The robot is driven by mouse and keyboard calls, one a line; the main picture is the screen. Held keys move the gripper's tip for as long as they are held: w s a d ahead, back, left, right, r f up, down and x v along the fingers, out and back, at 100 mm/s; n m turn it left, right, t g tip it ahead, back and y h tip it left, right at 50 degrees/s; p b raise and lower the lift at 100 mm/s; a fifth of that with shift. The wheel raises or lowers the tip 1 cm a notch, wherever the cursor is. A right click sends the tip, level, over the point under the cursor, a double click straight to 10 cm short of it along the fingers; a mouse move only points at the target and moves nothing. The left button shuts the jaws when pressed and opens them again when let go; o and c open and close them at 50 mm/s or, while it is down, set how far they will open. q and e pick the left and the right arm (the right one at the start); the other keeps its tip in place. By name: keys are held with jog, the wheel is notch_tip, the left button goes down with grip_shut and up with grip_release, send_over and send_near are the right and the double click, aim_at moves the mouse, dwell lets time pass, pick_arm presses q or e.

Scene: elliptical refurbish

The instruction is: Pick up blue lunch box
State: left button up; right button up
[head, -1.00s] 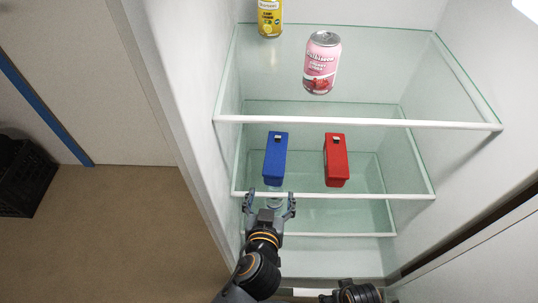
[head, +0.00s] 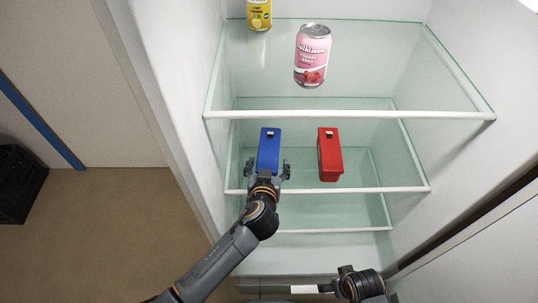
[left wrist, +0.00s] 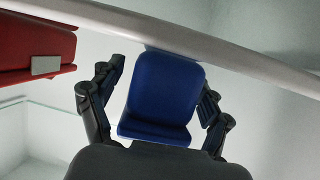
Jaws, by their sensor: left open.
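The blue lunch box (head: 269,152) stands on the middle glass shelf of the fridge, at the left, in the head view. My left gripper (head: 267,170) is open at the shelf's front edge, with a finger on each side of the box's near end. In the left wrist view the blue lunch box (left wrist: 165,92) fills the space between the two open fingers (left wrist: 160,95), with small gaps visible on both sides.
A red lunch box (head: 330,156) stands to the right on the same shelf, close by. The shelf's white front rim (head: 340,189) lies under the gripper. A pink can (head: 312,55) and a yellow can (head: 259,14) stand on the shelf above.

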pick_arm(q)
jog(key=shift+c, duration=0.2)
jog(key=c, duration=1.5)
jog(key=shift+r, duration=0.1)
jog(key=shift+c, duration=0.3)
jog(key=shift+r, duration=0.1)
